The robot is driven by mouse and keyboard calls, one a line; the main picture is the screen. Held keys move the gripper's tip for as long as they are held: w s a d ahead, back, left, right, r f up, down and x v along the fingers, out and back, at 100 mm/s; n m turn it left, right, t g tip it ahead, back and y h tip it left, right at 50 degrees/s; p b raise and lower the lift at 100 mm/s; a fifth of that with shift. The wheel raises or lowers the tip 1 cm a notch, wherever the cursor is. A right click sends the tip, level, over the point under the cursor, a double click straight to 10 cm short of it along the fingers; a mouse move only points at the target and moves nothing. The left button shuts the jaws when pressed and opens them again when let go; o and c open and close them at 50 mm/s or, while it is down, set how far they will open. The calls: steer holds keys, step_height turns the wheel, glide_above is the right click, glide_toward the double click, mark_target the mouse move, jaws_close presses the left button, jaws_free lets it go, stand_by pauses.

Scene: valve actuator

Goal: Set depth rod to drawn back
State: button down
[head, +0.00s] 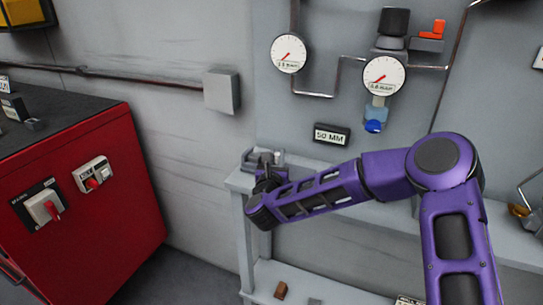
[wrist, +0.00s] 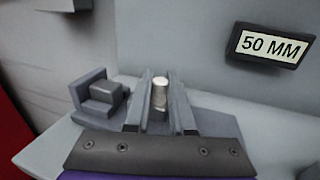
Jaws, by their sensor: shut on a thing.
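The depth rod (wrist: 159,94) is a short pale metal rod with a rounded top, seen upright between my gripper's fingers in the wrist view. My gripper (wrist: 159,108) is shut on it, one finger on each side. A grey block fixture (wrist: 98,96) stands left of the fingers on a grey base plate (wrist: 222,122). In the head view the fixture (head: 250,158) sits at the left end of the grey bench, with my gripper (head: 268,168) over it. The rod's lower part is hidden by my gripper.
A "50 MM" sign (head: 332,134) is on the wall behind; it also shows in the wrist view (wrist: 270,46). Two gauges (head: 289,53) and pipes are above. A red cabinet (head: 120,190) stands left, past a floor gap. The bench (head: 320,172) extends right.

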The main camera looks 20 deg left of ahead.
steer(key=shift+d, duration=1.5)
steer(key=c, duration=0.8)
jaws_free()
steer(key=shift+s+d, duration=0.1)
steer(key=shift+d, duration=0.05)
steer(key=shift+o, duration=0.2)
steer(key=shift+s, duration=0.1)
steer(key=s+d, duration=0.3)
steer(key=s, duration=1.4)
steer(key=shift+b, duration=0.4)
